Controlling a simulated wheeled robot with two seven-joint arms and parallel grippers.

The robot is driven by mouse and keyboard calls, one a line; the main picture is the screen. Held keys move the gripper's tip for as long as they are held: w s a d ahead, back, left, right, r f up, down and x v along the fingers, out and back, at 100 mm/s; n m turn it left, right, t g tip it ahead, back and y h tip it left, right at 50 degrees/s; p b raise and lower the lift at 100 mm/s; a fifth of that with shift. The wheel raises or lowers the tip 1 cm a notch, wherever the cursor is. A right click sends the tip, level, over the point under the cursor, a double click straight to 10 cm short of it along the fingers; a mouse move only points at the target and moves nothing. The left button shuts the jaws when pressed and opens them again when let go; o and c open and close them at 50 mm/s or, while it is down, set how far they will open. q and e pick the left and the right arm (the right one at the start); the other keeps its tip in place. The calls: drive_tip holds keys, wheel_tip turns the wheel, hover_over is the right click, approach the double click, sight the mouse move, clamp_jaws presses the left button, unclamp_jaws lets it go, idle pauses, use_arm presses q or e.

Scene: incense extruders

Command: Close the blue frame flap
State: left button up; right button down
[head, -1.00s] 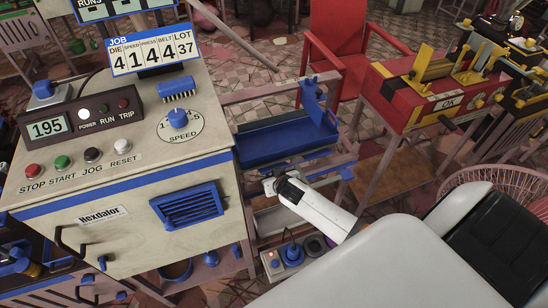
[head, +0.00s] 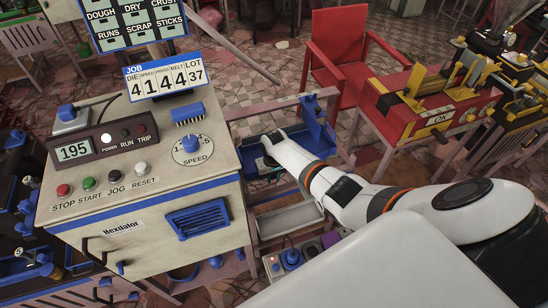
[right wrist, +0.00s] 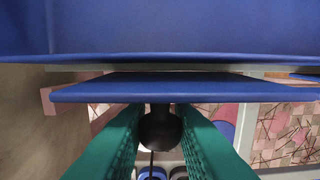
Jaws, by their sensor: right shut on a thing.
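The blue frame (head: 318,142) stands to the right of the beige machine in the head view. Its flap is hard to make out there behind my right arm. In the right wrist view, the blue flap (right wrist: 185,88) is a flat panel seen nearly edge-on, with a narrow gap between it and the wider blue surface of the frame (right wrist: 180,30). My right gripper (head: 268,150) is at the frame's front left. In the right wrist view, its green fingers are shut on the flap's dark round knob (right wrist: 160,130). My left gripper is out of view.
The beige machine (head: 140,215) with buttons and a dial stands close on the left. A red chair (head: 340,65) is behind the frame. A red bench with yellow clamps (head: 415,110) is to the right. A small control box (head: 290,262) sits low in front.

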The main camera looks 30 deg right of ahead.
drive_tip(key=shift+w+d+r+g+b, duration=0.1)
drive_tip(key=shift+w+g+b, duration=0.2)
drive_tip(key=shift+g+b, duration=0.25)
drive_tip(key=c, duration=1.3)
unclamp_jaws()
drive_tip(key=shift+w+r+p, duration=0.15)
drive_tip(key=shift+r+p, duration=0.3)
drive_tip(key=shift+r, duration=2.55)
drive_tip(key=shift+w+r+p, duration=0.15)
drive_tip(key=shift+r+p, duration=0.3)
drive_tip(key=shift+r, duration=2.55)
